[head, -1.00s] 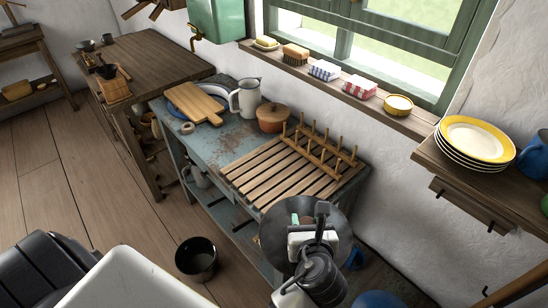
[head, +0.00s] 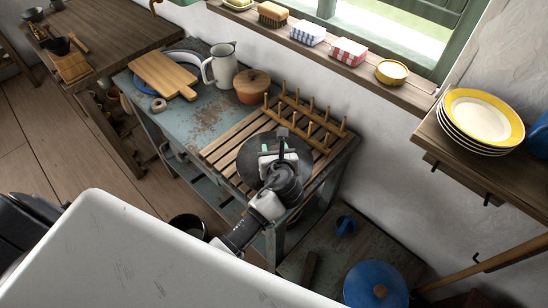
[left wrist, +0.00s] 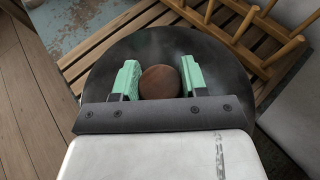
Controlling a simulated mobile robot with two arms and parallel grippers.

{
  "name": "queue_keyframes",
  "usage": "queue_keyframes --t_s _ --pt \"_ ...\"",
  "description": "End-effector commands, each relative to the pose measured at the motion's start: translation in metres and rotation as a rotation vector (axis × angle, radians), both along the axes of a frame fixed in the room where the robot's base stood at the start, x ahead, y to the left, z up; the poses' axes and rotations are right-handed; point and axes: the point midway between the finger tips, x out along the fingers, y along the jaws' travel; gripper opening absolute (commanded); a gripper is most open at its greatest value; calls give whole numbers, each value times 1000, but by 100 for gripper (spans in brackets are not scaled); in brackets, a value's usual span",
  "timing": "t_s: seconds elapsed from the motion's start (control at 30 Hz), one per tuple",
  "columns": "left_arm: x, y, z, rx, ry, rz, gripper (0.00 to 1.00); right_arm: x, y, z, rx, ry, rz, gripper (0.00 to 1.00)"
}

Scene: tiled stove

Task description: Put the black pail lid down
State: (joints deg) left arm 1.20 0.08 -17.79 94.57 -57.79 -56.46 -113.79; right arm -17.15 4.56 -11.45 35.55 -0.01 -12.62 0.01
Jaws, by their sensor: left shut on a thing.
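The black pail lid (head: 248,160) is a dark round disc over the slatted wooden drainer (head: 228,139). My left gripper (head: 281,150) is above the lid and hides part of it. In the left wrist view the gripper's green fingers (left wrist: 159,80) are shut on the lid's brown wooden knob, and the dark disc (left wrist: 218,72) spreads around it. The lid looks roughly level, close to the slats; I cannot tell whether it touches them. A dark pail (head: 187,225) stands on the floor, partly hidden by my white body. My right gripper is not in view.
Wooden pegs (head: 308,118) rise along the drainer's back, close to the lid. A blue lid (head: 375,288) lies low at right.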

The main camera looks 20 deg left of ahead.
Motion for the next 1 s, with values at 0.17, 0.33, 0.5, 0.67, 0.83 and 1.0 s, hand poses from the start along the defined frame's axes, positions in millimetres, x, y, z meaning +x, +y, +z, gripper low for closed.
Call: queue_keyframes --t_s 0.17,0.33,0.5,0.67,0.83,1.0 --pt "3 2 -16 0 3 -2 13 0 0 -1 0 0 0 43" --pt "3 2 -39 -1 2 -1 13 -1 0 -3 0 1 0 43" --pt "3 2 -43 -2 0 -1 13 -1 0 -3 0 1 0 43" --pt "3 2 -43 -2 0 -1 13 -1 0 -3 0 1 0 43" --pt "3 2 -46 -2 0 -1 52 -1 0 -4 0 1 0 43" --pt "3 2 -46 -1 1 -1 69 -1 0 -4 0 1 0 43"
